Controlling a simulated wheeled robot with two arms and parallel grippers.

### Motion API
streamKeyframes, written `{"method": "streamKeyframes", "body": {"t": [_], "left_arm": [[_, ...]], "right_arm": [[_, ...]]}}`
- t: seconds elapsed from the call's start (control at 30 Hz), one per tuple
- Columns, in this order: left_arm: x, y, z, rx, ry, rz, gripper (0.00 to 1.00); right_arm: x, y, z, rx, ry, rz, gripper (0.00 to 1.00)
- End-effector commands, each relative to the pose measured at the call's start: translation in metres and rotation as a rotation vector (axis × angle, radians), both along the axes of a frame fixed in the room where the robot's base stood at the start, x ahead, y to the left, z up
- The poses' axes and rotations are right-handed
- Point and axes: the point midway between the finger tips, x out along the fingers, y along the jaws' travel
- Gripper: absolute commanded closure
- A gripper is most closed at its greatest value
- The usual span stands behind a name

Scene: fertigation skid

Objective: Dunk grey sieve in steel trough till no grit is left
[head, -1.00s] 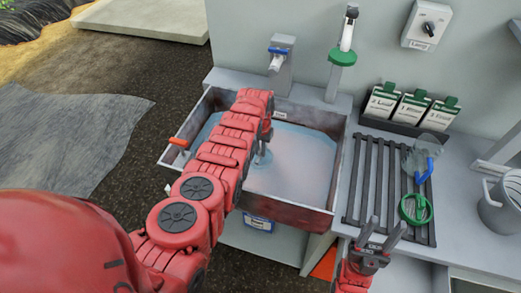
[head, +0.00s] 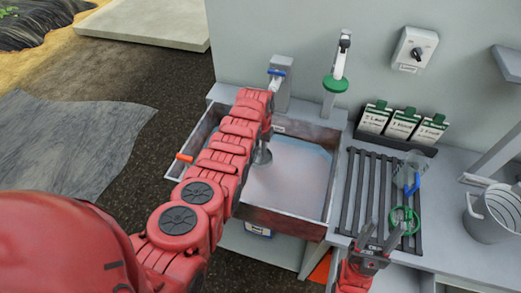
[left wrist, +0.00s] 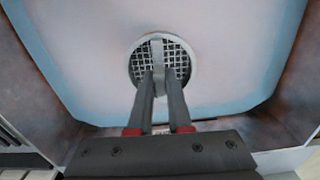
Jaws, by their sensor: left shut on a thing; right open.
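The steel trough (head: 285,218) holds cloudy pinkish water (head: 302,178), bluish near the walls in the left wrist view. My left gripper (left wrist: 160,76) is shut on the grey sieve (left wrist: 179,55), a round mesh with a pale rim and a strip across it. In the head view the sieve (head: 262,157) is small and partly hidden by my left arm, over the trough's middle. I cannot tell whether it touches the water, or whether grit lies on its mesh. My right gripper (head: 384,234) is open and empty in front of the slatted rack.
Right of the trough is a dark slatted rack (head: 352,200) with a green ring-shaped item (head: 404,221) and a clear, blue-handled item (head: 412,180). Labelled packets (head: 403,124) stand behind it. A grey bucket (head: 492,214) is far right. Taps (head: 281,80) rise behind the trough.

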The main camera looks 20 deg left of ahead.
Motion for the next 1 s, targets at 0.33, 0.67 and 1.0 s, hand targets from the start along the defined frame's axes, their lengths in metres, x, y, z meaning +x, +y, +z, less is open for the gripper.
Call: {"method": "streamKeyframes", "body": {"t": [0.33, 0.67, 1.0], "left_arm": [[0.001, 0.000, 0.035, 0.001, -0.005, 0.000, 1.00], [0.001, 0.000, 0.063, 0.000, -0.003, 0.000, 1.00], [0.000, 0.000, 0.090, 0.000, -0.001, 0.000, 1.00]], "right_arm": [[0.000, 0.000, 0.028, 0.000, 0.000, 0.000, 0.51], [0.000, 0.000, 0.047, 0.000, 0.000, 0.000, 0.51], [0.000, 0.000, 0.060, 0.000, 0.000, 0.000, 0.51]]}}
